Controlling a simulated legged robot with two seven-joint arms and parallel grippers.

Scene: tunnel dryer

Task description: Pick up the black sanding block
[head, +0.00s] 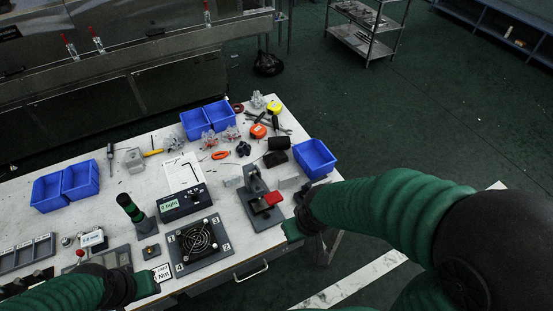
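Two dark items lie close together towards the back right of the white table. One is a black block (279,143), which looks like the sanding block. The other is a flatter black piece (275,158) just in front of it, and I cannot tell for sure which is which. My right gripper (294,228) is over the table's right front edge, well in front of both and apart from them. My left gripper (147,283) is at the front left edge, far from them. Neither gripper's finger gap shows clearly, and I see nothing held.
A blue bin (314,159) stands right of the black items.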

